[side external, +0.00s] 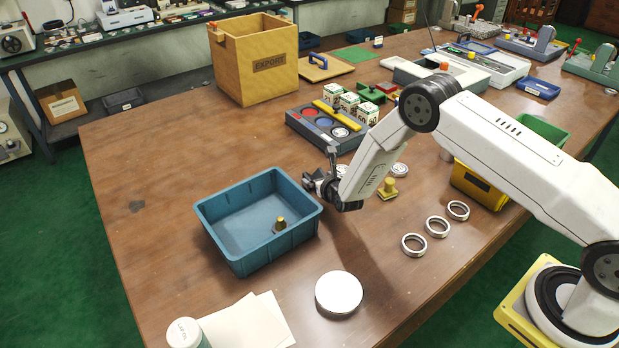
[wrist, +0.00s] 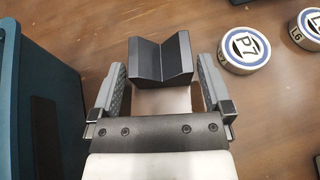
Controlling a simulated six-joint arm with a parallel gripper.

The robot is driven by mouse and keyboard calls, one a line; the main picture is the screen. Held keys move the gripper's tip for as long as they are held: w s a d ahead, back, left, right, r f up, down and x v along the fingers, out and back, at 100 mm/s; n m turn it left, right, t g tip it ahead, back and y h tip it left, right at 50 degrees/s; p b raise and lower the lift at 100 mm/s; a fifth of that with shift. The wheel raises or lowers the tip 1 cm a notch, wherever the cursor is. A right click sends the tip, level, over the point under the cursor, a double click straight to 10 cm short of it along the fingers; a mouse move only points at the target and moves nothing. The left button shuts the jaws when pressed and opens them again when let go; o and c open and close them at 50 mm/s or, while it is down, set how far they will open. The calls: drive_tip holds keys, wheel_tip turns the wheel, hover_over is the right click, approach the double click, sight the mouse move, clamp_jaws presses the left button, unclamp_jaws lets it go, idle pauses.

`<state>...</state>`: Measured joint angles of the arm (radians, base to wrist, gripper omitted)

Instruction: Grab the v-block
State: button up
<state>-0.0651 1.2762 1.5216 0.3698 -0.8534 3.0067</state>
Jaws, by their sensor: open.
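The v-block (wrist: 161,60) is a dark grey block with a V-shaped groove. In the wrist view it lies on the wooden table, ahead of and partly between the fingertips of my gripper (wrist: 160,75). A gap shows between it and each finger. My gripper is open and holds nothing. In the side view my gripper (side external: 325,178) is just right of the blue bin, above the table; I cannot make out the v-block there.
A round disc marked P7 (wrist: 245,50) lies to the right. Several bearing rings (side external: 437,227) and a yellow piece (side external: 388,188) are nearby.

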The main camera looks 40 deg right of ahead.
sight(313, 177)
drive_tip(key=shift+x, duration=2.1)
clamp_jaws()
drive_tip(key=shift+w+r, duration=0.1)
drive_tip(key=shift+r, duration=0.1)
